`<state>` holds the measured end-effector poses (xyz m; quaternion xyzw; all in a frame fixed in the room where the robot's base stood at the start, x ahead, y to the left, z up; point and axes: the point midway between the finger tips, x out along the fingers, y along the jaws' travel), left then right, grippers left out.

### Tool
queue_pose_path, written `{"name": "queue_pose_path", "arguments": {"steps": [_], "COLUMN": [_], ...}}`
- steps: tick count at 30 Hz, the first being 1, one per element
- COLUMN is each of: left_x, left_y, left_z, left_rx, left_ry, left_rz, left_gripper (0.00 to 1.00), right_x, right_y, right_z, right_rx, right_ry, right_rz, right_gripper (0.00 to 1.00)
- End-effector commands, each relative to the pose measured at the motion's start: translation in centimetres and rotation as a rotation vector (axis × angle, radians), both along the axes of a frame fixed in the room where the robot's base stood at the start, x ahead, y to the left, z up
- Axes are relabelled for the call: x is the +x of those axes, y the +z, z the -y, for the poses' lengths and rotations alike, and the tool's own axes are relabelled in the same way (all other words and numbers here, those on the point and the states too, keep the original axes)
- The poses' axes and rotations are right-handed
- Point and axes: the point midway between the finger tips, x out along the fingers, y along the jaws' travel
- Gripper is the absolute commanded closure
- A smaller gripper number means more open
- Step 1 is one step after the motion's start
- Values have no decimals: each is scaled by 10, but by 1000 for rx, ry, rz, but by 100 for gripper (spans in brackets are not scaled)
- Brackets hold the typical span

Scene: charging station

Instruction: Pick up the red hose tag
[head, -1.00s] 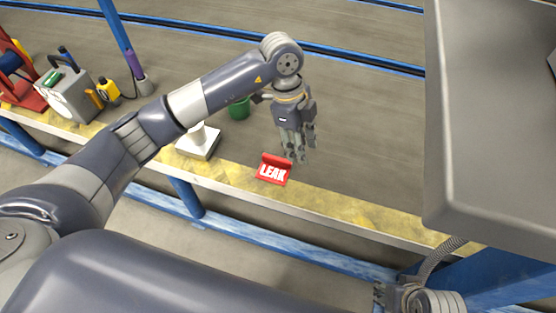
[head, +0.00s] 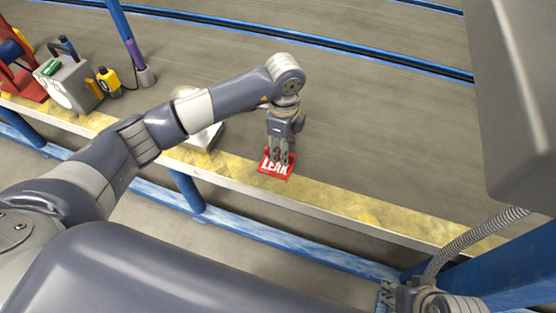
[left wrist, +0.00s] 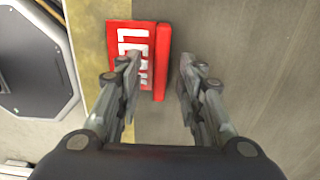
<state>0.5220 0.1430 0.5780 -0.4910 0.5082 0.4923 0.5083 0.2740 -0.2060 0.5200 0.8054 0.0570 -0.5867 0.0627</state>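The red hose tag (head: 276,166), with white "LEAK" lettering, lies at the yellow edge strip of the walkway in the head view. In the left wrist view the tag (left wrist: 133,60) has a flat lettered plate and a raised red ridge along its right side. My left gripper (head: 280,160) points down over the tag. Its fingers (left wrist: 157,75) are apart, one over the lettered plate and one to the right of the ridge. I cannot tell whether they touch it. My right gripper (head: 388,295) is at the bottom right, partly cut off, far from the tag.
A white block-like base (head: 205,138) stands left of the tag, partly behind my left arm. A grey case (head: 68,82) and a yellow item (head: 109,80) stand farther left. A large grey housing (head: 520,100) overhangs the right side. The grey floor beyond the tag is clear.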

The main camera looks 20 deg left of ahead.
Motion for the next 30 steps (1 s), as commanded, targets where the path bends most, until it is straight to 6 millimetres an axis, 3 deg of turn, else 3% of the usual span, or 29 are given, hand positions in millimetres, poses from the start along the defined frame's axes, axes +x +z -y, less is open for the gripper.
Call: {"name": "queue_pose_path", "arguments": {"steps": [3,9,14,30], "left_x": [0,0,0,1], "left_y": [-13,-13,-13,-4], "left_z": [0,1,1,1], "left_rx": [-1,-1,-1,-1], "left_ry": [-1,-2,-2,-2], "left_rz": [1,1,1,3], "left_gripper": [65,65,100,100], "right_x": [0,0,0,0], "right_y": [-4,-4,-4,-1], "right_z": [0,0,0,0], "right_rx": [0,0,0,0], "right_ry": [0,0,0,0], "right_rz": [0,-1,0,0], "right_gripper": [63,63,63,63]}}
